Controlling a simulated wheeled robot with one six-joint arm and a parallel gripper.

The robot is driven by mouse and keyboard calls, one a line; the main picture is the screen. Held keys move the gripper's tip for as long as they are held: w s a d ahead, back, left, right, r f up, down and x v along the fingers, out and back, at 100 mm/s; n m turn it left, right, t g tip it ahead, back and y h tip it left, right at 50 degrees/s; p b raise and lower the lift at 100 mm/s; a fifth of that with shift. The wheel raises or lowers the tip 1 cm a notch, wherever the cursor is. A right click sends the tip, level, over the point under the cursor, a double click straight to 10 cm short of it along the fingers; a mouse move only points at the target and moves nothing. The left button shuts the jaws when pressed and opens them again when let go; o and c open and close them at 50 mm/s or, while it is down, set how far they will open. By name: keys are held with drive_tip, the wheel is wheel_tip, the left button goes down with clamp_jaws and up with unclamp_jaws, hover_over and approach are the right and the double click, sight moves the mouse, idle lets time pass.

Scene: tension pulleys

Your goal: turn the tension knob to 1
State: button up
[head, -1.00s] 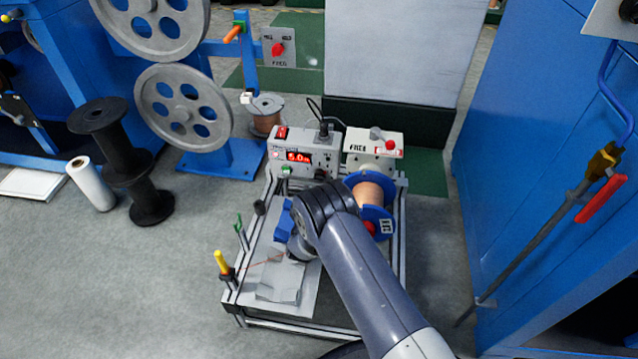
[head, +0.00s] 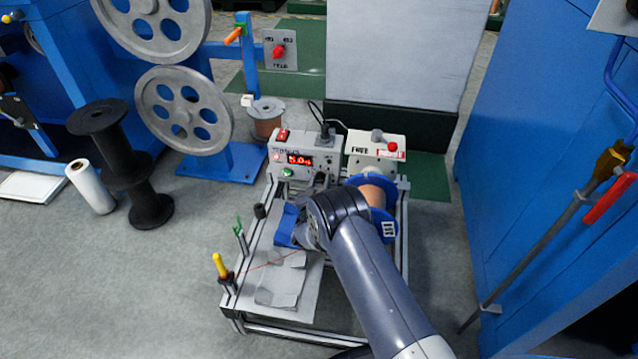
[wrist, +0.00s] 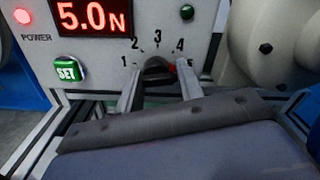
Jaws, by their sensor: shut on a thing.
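The tension knob (wrist: 157,66) is a small dark dial on the grey control box, with numbers 1 to 5 around it. A red mark on its right side points toward the 4–5 side; a finger partly hides it. My gripper (wrist: 157,74) is shut on the knob, one finger on its left and one on its right. The red display (wrist: 93,15) reads 5.0 N, above a green SET button (wrist: 67,69). In the head view the control box (head: 290,145) stands at the back of the bench frame, and my wrist largely covers the knob.
A blue-flanged copper spool (head: 372,190) sits close to the right of my wrist. A box marked FREE (head: 360,150) stands right of the control box. Green and yellow-topped posts (head: 220,265) and a thin red wire are at the frame's left.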

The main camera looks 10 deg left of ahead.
drive_tip(key=shift+s+a, duration=0.1)
drive_tip(key=shift+a, duration=0.15)
drive_tip(key=shift+c, duration=1.1)
